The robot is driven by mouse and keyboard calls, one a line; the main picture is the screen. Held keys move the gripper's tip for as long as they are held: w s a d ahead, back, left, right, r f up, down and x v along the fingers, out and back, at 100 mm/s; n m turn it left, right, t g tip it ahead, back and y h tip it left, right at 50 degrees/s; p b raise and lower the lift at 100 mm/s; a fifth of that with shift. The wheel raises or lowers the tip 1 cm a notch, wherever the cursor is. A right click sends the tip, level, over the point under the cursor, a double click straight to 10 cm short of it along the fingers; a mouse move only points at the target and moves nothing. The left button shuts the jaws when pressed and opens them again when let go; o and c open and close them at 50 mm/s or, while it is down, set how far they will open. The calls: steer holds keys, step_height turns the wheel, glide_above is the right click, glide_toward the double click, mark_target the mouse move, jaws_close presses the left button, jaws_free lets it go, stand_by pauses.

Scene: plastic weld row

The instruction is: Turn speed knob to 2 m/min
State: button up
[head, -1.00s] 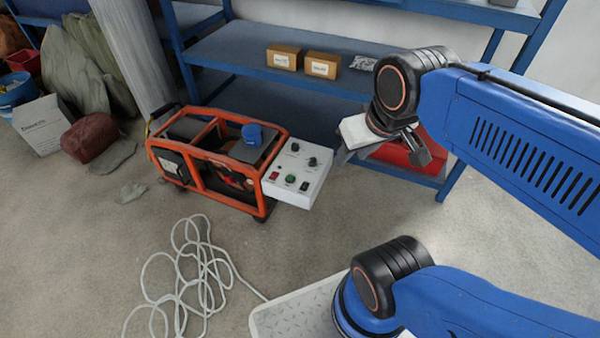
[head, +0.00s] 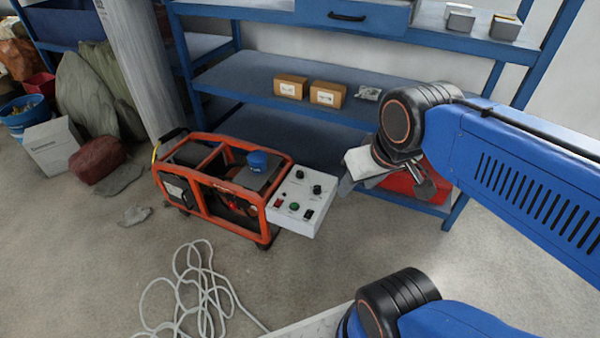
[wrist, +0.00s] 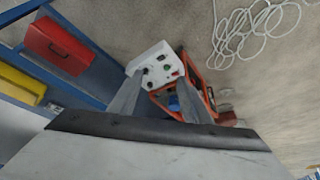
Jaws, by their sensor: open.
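The white control panel (head: 283,214) sticks out from the right end of an orange-framed machine (head: 212,213). It carries two black knobs, an upper left one (head: 299,173) and a lower right one (head: 317,189), plus a red switch, a green button and a black switch. Its labels are too small to read, so I cannot tell which knob sets speed or where they point. My gripper (head: 346,186) is to the right of the panel, apart from it, partly hidden by my wrist. In the wrist view my gripper (wrist: 160,82) is open and empty, with the panel (wrist: 160,53) beyond the fingers.
A blue shelf (head: 262,76) with two small cartons stands behind. A red toolbox (wrist: 58,46) sits on the shelving. A loose white hose (head: 200,295) lies on the floor in front of the machine. A blue cap (head: 258,160) tops the machine.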

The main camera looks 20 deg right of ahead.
steer(key=w+f+m, duration=0.1)
steer(key=w+m, duration=0.7)
steer(key=w, duration=0.2)
steer(key=m+y, duration=0.1)
steer(key=m, duration=2.4)
glide_above(300, 172)
steer(key=s+d, duration=0.2)
steer(key=s, duration=0.5)
step_height(300, 172, down, 17)
steer(key=x, duration=1.7)
steer(key=shift+s+a+f, duration=0.1)
steer(key=shift+s+a, duration=0.1)
steer(key=shift+s, duration=0.1)
steer(key=c, duration=1)
